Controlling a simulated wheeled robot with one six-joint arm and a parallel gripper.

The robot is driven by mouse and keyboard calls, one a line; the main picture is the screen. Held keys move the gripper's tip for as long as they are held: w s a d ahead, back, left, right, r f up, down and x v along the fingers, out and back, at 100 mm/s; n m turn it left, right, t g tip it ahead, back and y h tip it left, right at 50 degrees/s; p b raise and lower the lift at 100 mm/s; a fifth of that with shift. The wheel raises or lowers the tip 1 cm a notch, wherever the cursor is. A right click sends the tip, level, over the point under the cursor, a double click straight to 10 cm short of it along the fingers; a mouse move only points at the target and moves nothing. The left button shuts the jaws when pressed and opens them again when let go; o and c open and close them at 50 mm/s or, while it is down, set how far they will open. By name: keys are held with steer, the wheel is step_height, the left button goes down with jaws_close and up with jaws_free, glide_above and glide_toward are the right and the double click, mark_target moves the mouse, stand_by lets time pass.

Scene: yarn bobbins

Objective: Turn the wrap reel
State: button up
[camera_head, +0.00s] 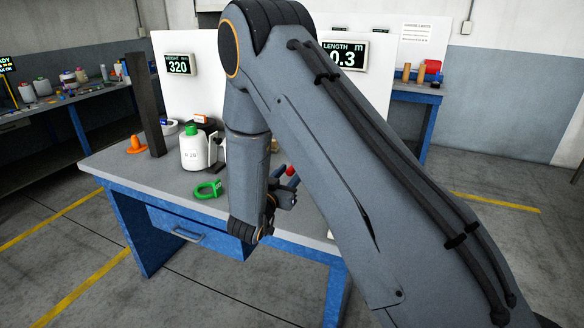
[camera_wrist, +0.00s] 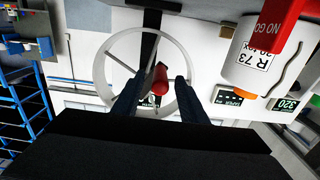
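The wrap reel (camera_wrist: 187,62) shows in the wrist view as a pale spoked wheel, with a red handle (camera_wrist: 160,80) sticking out towards the camera. My gripper (camera_wrist: 157,84) is open, with one dark finger on each side of the handle. Gaps show between the handle and both fingers; I cannot tell how deep the handle sits between them. In the head view my gripper (camera_head: 283,190) is just below the red handle (camera_head: 290,171), at the bench's front edge. My arm hides most of the reel there. A display (camera_head: 345,54) reads LENGTH 0.3 m.
On the blue bench (camera_head: 150,178) stand a white green-capped bobbin (camera_head: 194,152), a green ring-shaped object (camera_head: 207,189), an orange cone (camera_head: 136,145) and a dark post (camera_head: 145,105). Another display (camera_head: 179,65) reads 320. The wrist view shows a red NO GO piece (camera_wrist: 275,25) beside a white bobbin (camera_wrist: 245,70).

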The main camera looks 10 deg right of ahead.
steer(key=shift+x, duration=1.1)
jaws_close()
